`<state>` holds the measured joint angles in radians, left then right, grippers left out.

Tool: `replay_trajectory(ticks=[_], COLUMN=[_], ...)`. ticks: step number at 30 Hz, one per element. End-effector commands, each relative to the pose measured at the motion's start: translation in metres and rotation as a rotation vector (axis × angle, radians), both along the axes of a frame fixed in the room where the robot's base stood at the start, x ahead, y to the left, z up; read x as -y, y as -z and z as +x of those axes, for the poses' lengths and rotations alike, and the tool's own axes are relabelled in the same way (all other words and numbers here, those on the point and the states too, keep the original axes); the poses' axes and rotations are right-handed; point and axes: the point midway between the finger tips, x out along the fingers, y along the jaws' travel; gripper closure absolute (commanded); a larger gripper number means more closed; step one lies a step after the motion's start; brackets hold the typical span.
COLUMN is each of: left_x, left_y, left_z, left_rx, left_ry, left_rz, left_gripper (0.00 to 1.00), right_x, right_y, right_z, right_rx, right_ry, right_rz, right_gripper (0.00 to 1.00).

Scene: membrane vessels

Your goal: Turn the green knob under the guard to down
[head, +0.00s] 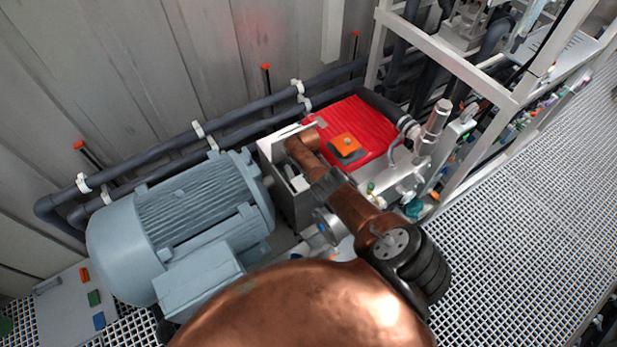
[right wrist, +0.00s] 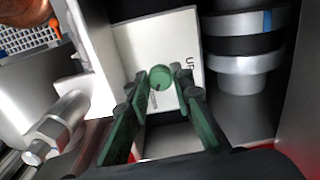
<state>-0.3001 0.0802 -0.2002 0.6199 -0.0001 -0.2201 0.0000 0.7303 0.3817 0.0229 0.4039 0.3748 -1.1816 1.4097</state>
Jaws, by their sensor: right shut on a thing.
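The round green knob (right wrist: 160,77) sits on a white plate (right wrist: 135,40) in the right wrist view. The letters "UP" are printed sideways on the plate, right of the knob. A small grey mark shows just below the knob. My right gripper (right wrist: 161,82) has its green fingers on both sides of the knob and is shut on it. In the head view my right arm reaches to a white-edged box (head: 268,149), which looks like the guard; the knob and fingertips are hidden there. I cannot tell which way the knob points. My left gripper is not in view.
A large grey-blue motor (head: 190,215) stands left of the box, and a red housing (head: 375,128) stands right of it. In the wrist view, a grey cylinder (right wrist: 245,65) is close on the right and walls enclose the fingers. Open grating (head: 520,190) lies at right.

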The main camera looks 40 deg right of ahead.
Motion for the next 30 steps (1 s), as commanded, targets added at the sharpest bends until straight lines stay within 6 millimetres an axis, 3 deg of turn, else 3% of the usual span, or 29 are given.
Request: replay_trajectory(ticks=[6, 7, 14, 30], left_x=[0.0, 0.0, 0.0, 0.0], left_y=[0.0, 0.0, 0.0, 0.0], left_z=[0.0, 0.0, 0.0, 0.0], left_rx=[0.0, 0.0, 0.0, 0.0], left_ry=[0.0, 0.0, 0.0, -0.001], left_rz=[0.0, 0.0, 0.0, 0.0], left_gripper=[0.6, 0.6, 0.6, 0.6], right_x=[0.002, 0.002, 0.001, -0.002], right_y=[-0.002, -0.002, -0.001, -0.011], right_z=[0.001, 0.001, 0.001, 0.002], right_rx=[0.003, 0.003, 0.002, 0.003], right_ry=[0.0, 0.0, -0.001, -0.004], right_rz=[-0.003, -0.003, -0.002, 0.003], right_gripper=[1.0, 0.78, 0.62, 0.61])
